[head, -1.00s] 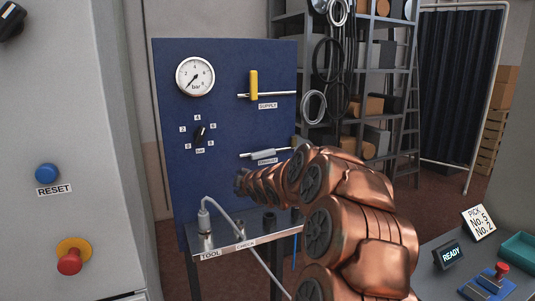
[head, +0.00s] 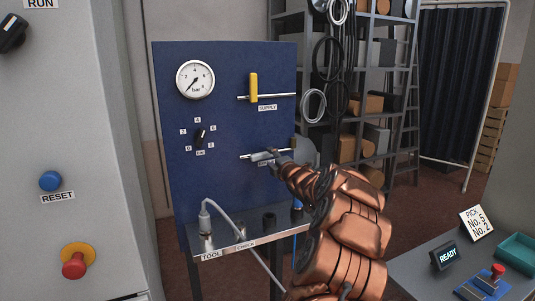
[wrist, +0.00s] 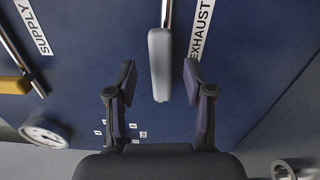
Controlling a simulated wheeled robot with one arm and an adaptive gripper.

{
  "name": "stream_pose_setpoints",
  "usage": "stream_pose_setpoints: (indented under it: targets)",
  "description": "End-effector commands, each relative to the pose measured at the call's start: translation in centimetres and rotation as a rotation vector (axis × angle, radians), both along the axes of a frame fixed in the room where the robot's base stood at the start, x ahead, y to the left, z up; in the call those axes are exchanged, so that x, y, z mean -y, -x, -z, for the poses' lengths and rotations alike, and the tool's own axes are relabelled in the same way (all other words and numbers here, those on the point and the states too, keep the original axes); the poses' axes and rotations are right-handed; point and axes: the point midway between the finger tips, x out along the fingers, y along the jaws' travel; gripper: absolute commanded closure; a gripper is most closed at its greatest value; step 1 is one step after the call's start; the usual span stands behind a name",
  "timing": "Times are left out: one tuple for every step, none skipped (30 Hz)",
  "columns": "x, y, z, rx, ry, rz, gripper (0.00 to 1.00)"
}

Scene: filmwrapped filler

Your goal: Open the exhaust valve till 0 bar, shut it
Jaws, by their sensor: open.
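The exhaust valve's grey lever (head: 262,156) is low on the blue panel, lying roughly in line with its thin pipe. In the wrist view the lever (wrist: 160,65) lies between my two spread fingertips, with a gap on each side; I see no grip on it. My gripper (wrist: 159,72) is open. In the head view my gripper (head: 279,157) is at the lever's right end, partly covering it and the EXHAUST label. The pressure gauge (head: 195,79) has its needle at the lower left, near the 0 end; the exact reading is too small to tell.
The yellow supply lever (head: 254,87) stands across its pipe above. A selector knob (head: 200,137) sits left of the exhaust lever. A metal shelf (head: 225,249) with a cabled tool (head: 205,220) juts out below. A grey cabinet (head: 100,130) stands at left.

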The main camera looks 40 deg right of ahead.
Motion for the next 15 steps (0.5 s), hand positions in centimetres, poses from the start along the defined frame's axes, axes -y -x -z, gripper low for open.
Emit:
stream_pose_setpoints:
  targets:
    - [0.1,-0.6,0.0,-0.003,-0.001,-0.002,0.48]
    - [0.2,-0.9,0.1,-0.004,-0.001,-0.002,0.48]
    - [0.3,-1.3,0.1,-0.005,-0.002,-0.002,0.48]
    - [0.4,-1.6,0.1,-0.004,-0.001,-0.002,0.48]
    - [0.5,-1.9,0.0,-0.003,-0.001,-0.001,0.48]
    - [0.7,-2.1,-0.1,-0.002,0.000,-0.001,0.48]
    - [0.8,-2.4,-0.1,-0.002,0.000,0.000,0.48]
    - [0.9,-2.5,-0.1,-0.001,0.001,0.000,0.48]
    - [0.9,-2.8,-0.1,-0.002,0.000,0.000,0.48]
    - [1.0,-3.0,0.0,-0.002,-0.001,0.000,0.48]
    - [1.0,-3.1,0.0,-0.003,-0.001,-0.001,0.48]
    - [1.1,-3.3,0.1,-0.003,-0.002,-0.001,0.48]
    - [1.1,-3.4,0.1,-0.003,-0.003,-0.001,0.48]
    - [1.1,-3.5,0.2,-0.003,-0.003,-0.001,0.48]
    - [1.1,-3.6,0.2,-0.003,-0.003,-0.002,0.48]
